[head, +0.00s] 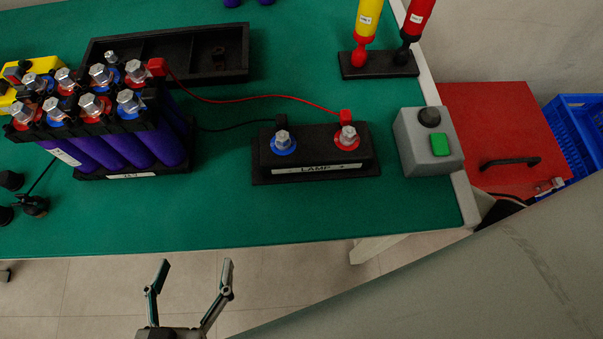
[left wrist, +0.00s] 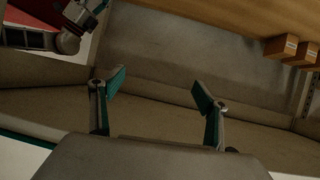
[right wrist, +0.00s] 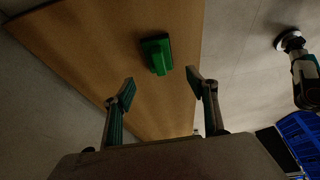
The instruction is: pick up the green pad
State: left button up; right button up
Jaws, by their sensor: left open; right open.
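In the right wrist view, a green pad (right wrist: 160,56) with a darker edge along its top and side lies on a flat brown wooden surface (right wrist: 90,45). My right gripper (right wrist: 162,86) is open and empty. In that view the pad appears beyond the fingertips, roughly between them and apart from them. The right gripper does not show in the head view. My left gripper (head: 195,268) is open and empty, in front of the green table's near edge. It also shows open in the left wrist view (left wrist: 160,88).
The green table (head: 220,215) holds purple battery cells (head: 120,150), a lamp terminal block (head: 315,155), a black tray (head: 165,45), two screwdriver-like tools in a stand (head: 378,64) and a grey box with a green button (head: 428,140). A blue crate (head: 575,125) is at the right.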

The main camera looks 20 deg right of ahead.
jog(key=x, duration=0.1)
jog(key=b+x, duration=0.1)
jog(key=x, duration=0.1)
jog(key=shift+s+d, duration=0.15)
jog(key=shift+s, duration=0.15)
jog(key=b+x, duration=0.1)
jog(key=x, duration=0.1)
jog(key=b+x, duration=0.2)
jog(key=shift+s+d+f, duration=0.1)
jog(key=shift+s, duration=0.1)
jog(key=shift+w+f, duration=0.15)
jog(key=shift+f, duration=0.15)
jog(key=shift+w+a+f+b, duration=0.1)
jog(key=shift+w+a+b, duration=0.05)
jog(key=shift+a+b, duration=0.15)
pick_arm(q)
jog(key=d+n, duration=0.1)
jog(key=s+d+n, duration=0.1)
jog(key=d+n, duration=0.1)
jog(key=d+f+n+h, duration=0.1)
jog(key=d, duration=0.1)
jog(key=shift+s+d+n+t, duration=0.25)
jog(key=shift+s+n+t, duration=0.05)
jog(key=shift+s+n, duration=0.1)
pick_arm(e)
jog(key=shift+w, duration=0.2)
jog(key=c, duration=1.2)
